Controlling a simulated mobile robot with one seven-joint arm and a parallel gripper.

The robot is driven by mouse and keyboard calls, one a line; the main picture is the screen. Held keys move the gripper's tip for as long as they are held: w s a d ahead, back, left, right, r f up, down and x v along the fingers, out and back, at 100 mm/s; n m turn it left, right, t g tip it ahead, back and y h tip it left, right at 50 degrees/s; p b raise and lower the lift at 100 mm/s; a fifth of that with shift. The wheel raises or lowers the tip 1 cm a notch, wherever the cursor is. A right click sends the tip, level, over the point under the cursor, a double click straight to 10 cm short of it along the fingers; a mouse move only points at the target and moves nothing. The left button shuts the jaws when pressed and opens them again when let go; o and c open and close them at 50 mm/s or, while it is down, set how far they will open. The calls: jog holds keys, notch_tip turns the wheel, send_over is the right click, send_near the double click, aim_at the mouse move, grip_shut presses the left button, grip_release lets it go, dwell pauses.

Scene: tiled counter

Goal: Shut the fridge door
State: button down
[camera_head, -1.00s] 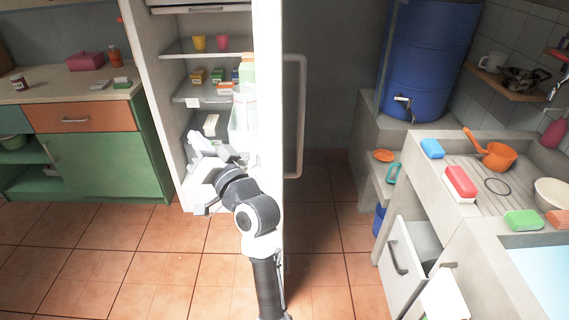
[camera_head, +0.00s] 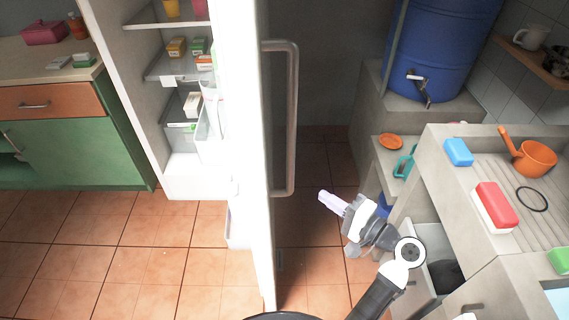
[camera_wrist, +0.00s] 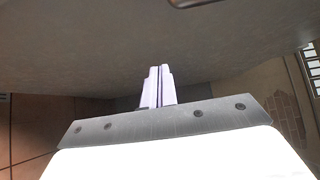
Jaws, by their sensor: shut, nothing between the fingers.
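The white fridge (camera_head: 112,60) stands open at the left, its shelves in view. Its door (camera_head: 262,230) is swung out and seen nearly edge-on, with bins on its inner side. A long handle (camera_head: 291,120) is on the door's outer side, facing right. My gripper (camera_head: 325,197) is to the right of the door, on its outer side, pointing toward it with a visible gap in the head view. The fingers are together and empty. In the wrist view the closed fingers (camera_wrist: 158,74) point at a large grey-brown surface that I cannot surely identify.
A concrete sink counter (camera_head: 440,180) with an orange pan (camera_head: 535,158) and an open drawer (camera_head: 425,240) stand close on the right of my arm. A blue barrel (camera_head: 430,50) is behind. A green cabinet (camera_head: 70,150) is at the left. Tiled floor is clear left of the door.

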jog(key=s+a+p+x, duration=0.2)
jog(key=p+x, duration=0.2)
jog(key=x, duration=0.8)
jog(key=shift+w, duration=0.2)
jog(key=shift+a, duration=0.25)
